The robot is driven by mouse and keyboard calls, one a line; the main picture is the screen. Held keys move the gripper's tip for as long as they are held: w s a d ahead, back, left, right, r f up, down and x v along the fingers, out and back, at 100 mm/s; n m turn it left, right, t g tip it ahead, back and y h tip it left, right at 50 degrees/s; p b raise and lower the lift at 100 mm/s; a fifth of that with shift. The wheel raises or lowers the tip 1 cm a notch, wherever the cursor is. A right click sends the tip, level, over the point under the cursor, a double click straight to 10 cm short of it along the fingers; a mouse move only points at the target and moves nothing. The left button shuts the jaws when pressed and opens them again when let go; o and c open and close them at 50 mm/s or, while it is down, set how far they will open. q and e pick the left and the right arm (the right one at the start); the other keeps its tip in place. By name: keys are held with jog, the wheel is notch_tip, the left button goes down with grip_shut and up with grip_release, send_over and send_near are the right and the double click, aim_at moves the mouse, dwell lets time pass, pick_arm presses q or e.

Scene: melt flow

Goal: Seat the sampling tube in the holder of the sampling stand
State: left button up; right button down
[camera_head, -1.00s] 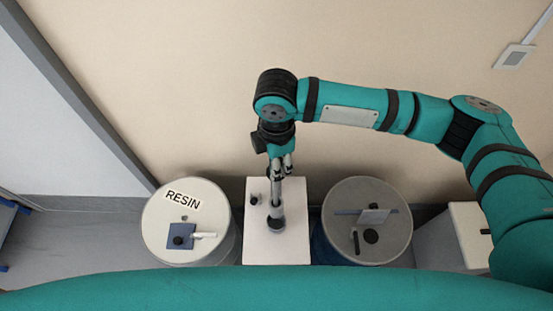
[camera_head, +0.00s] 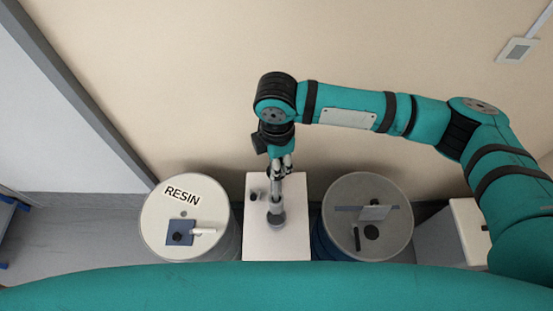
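My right gripper (camera_head: 280,168) hangs down at the end of the teal arm, above a white box-shaped stand (camera_head: 295,240), probably the sampling stand. A slim grey tube (camera_head: 275,196), probably the sampling tube, stands nearly upright below the fingers, which appear closed around its upper end. A round grey piece (camera_head: 276,218) shows at the tube's lower end, over the stand's top. I cannot tell whether it is the holder or part of the tube, nor whether the tube is seated. My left gripper is not in view.
A small dark knob (camera_head: 254,196) is on the stand, left of the tube. A drum marked RESIN (camera_head: 160,225) stands left, carrying a blue plate (camera_head: 181,233) and white piece (camera_head: 203,231). Another drum (camera_head: 340,195) stands right, with a white cabinet (camera_head: 463,215) beyond. A wall is behind.

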jog(key=shift+f+b, duration=0.45)
jog(key=shift+f, duration=0.65)
jog(key=c, duration=1)
grip_release()
jog(key=shift+o, duration=0.2)
jog(key=shift+r, duration=0.1)
notch_tip(320, 180, up, 12)
jog(key=shift+f, duration=0.1)
